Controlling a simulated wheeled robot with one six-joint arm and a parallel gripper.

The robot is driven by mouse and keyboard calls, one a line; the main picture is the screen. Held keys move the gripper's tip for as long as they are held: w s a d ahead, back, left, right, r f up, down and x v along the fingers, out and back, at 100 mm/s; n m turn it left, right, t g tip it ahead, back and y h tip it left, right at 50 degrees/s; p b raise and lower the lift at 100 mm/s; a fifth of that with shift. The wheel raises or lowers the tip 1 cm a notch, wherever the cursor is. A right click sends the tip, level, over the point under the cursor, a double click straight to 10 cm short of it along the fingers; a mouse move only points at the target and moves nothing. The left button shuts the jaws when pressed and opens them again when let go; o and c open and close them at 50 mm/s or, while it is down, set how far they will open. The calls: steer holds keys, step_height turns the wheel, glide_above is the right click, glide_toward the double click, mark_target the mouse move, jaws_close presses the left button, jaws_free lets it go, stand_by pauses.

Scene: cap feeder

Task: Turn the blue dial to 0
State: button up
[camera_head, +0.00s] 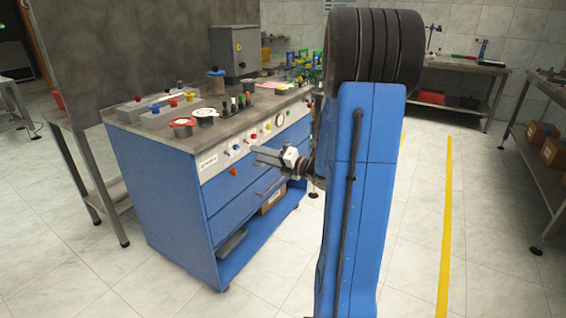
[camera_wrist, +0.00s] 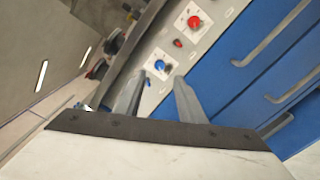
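The blue dial (camera_wrist: 160,66) sits on a pale plate on the light front panel (camera_wrist: 218,25), just beyond my fingertips in the wrist view. My gripper (camera_wrist: 159,79) is open and empty, its two fingers apart and pointing at the panel on either side of the dial's line. A gap to the dial seems to remain, but I cannot tell how large. In the head view my gripper (camera_head: 254,155) is in front of the panel of the blue workbench (camera_head: 180,200). The dial's scale and its setting are too small to read.
A red dial (camera_wrist: 194,22) and a small red button (camera_wrist: 178,43) are close to the blue dial. Blue drawers with metal handles (camera_wrist: 290,78) lie below the panel. The bench top (camera_head: 222,125) carries spools and several small parts.

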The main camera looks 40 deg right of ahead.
steer(key=v, duration=0.9)
stand_by(0.5)
steer(key=w+a+r+m+g+h, duration=0.3)
steer(key=r+m+h, duration=0.1)
steer(key=m+h, duration=0.75)
steer(key=s+a+f+m+g+y, duration=0.2)
steer(key=s+a+m+g, duration=0.2)
steer(key=s+a+m, duration=0.4)
steer(key=s+a+f+m+g+y, duration=0.3)
steer(key=s+a+m+g, duration=0.2)
steer(key=s+a, duration=0.8)
steer(key=s+m, duration=0.3)
steer(key=s, duration=0.2)
steer(key=shift+s+a, duration=0.25)
